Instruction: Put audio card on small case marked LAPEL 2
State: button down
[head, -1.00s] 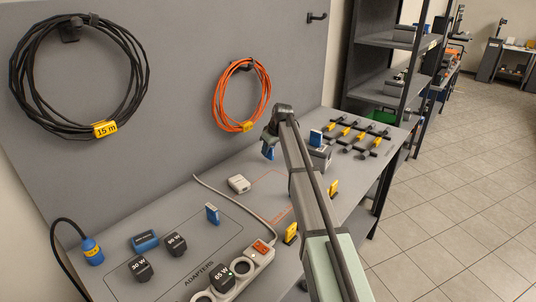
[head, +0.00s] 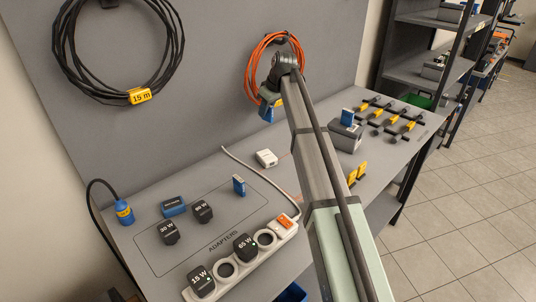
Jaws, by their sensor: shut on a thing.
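My gripper (head: 268,100) is in the air in front of the orange cable coil, seen from behind and partly hidden by its own wrist. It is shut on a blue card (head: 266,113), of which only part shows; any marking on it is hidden. Another blue card (head: 347,117) stands upright in a grey box (head: 345,136) on the bench, to the right of my arm. A blue and white upright piece (head: 239,185) stands on the bench at left. I cannot read LAPEL 2 on anything; a small white case (head: 266,158) lies below my gripper, its label too small to read.
A power strip (head: 226,270) with adapters lies at the front, its cable running back. A blue case (head: 174,207) lies at left. Yellow upright pieces (head: 358,171) stand right of my arm. Several yellow-tagged dark items (head: 394,124) sit in rows at far right.

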jog(key=s+n, duration=0.2)
jog(key=s, duration=0.4)
jog(key=n+g, duration=0.1)
jog(key=n, duration=0.1)
send_over(260, 153)
jog(key=d, duration=0.2)
jog(key=shift+y, duration=0.3)
jog(key=shift+s+f, duration=0.2)
jog(key=shift+f, duration=2.5)
jog(key=shift+s+f, duration=0.15)
jog(key=shift+f, duration=2.55)
jog(key=c, duration=1)
grip_release()
jog(key=shift+f, duration=0.1)
jog(key=v, duration=1.2)
